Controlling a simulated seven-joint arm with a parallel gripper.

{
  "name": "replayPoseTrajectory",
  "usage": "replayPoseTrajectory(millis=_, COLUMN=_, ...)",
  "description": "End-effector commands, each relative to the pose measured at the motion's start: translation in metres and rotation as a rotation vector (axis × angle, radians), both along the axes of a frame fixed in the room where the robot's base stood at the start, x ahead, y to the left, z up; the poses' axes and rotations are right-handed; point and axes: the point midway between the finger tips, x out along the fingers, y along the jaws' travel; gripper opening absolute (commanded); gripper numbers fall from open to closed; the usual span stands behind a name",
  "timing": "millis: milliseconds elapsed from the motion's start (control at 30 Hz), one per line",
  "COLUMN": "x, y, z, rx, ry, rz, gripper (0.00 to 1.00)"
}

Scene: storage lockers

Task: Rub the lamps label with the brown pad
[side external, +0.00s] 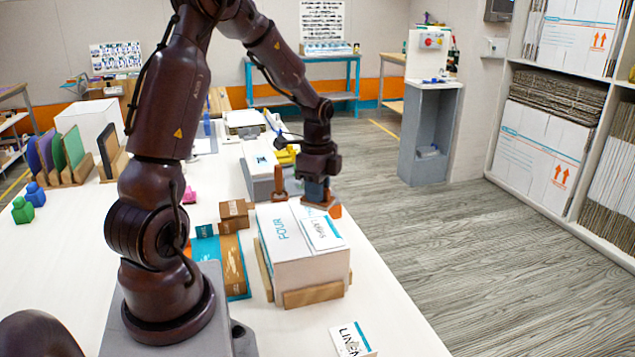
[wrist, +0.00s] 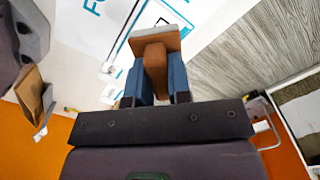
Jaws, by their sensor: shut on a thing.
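My gripper (side external: 318,190) is beyond the far end of the white box (side external: 305,265), low and close to the box's top edge. It is shut on the brown pad (side external: 313,202), whose lower part shows below the fingers. In the wrist view the blue fingers (wrist: 160,82) grip the pad's brown handle (wrist: 155,62), with a pale grey strip at its far end. The lamps label (side external: 323,232) is a white card with a blue stripe, flat on the box top beside the word FOUR. Part of it shows in the wrist view. I cannot tell whether the pad touches the box.
Wooden blocks (side external: 313,295) stand against the white box. Small brown boxes (side external: 234,213) and a blue-and-brown package (side external: 232,262) lie to its left. A wooden peg (side external: 279,182) stands near my gripper. A card (side external: 352,340) lies near the front table edge.

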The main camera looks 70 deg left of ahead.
Motion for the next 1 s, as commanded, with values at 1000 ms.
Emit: replayPoseTrajectory(millis=1000, x=0.000, y=-0.033, z=-0.043, rx=-0.003, ry=0.001, rz=0.001, gripper=0.00)
